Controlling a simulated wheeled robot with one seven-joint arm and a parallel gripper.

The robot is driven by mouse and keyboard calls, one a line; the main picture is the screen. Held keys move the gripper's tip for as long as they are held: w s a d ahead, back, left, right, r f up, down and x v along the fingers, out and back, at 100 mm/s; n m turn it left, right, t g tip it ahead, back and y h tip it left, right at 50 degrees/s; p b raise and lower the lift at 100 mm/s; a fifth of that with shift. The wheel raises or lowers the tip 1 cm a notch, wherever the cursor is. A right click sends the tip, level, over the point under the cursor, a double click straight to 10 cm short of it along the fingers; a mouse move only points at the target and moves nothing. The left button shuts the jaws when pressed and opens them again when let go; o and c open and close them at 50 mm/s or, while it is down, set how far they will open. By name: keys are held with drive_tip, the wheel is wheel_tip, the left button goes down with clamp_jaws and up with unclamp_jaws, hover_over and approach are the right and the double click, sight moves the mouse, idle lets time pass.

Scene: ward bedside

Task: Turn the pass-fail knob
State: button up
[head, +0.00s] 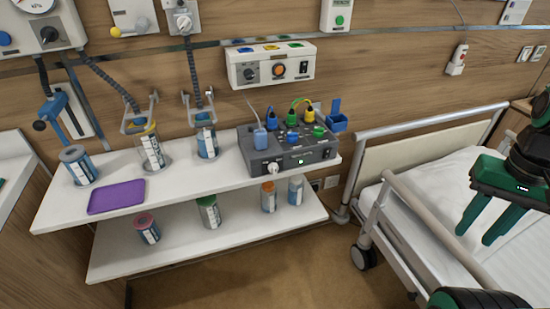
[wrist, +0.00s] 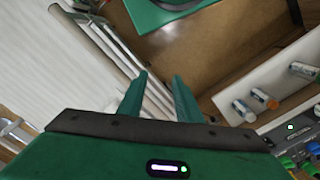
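A grey box (head: 262,158) with coloured plugs and cables on top stands at the right end of the upper white shelf. A pale round knob (head: 273,169) shows on its front, beside a small lit green indicator. A white wall panel (head: 272,62) above it has a dark round knob (head: 250,72), an orange button and a switch. I cannot read labels, so which knob is pass-fail is unclear. My green gripper (head: 474,237) is at the far right over the bed, well away from both knobs. Its fingers are apart and empty, also in the wrist view (wrist: 160,76).
The bed (head: 440,165) with metal rails stands right of the shelves. The upper shelf (head: 185,193) holds jars and a purple tray (head: 117,196); the lower shelf (head: 180,245) holds several jars. Open floor (head: 300,265) lies in front.

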drive_tip(key=shift+o, duration=0.4)
drive_tip(key=shift+w, duration=0.1)
drive_tip(key=shift+o, duration=1)
drive_tip(key=shift+s+r, duration=0.15)
drive_tip(key=shift+s, duration=0.15)
drive_tip(key=w+a+r+n+t, duration=0.1)
drive_tip(key=w+a+n, duration=0.15)
drive_tip(key=w, duration=0.55)
drive_tip(key=n+t+y, duration=0.1)
drive_tip(key=n+t, duration=0.2)
drive_tip(key=n, duration=0.4)
approach(275, 168)
drive_tip(key=x, duration=0.9)
drive_tip(key=shift+r, duration=0.1)
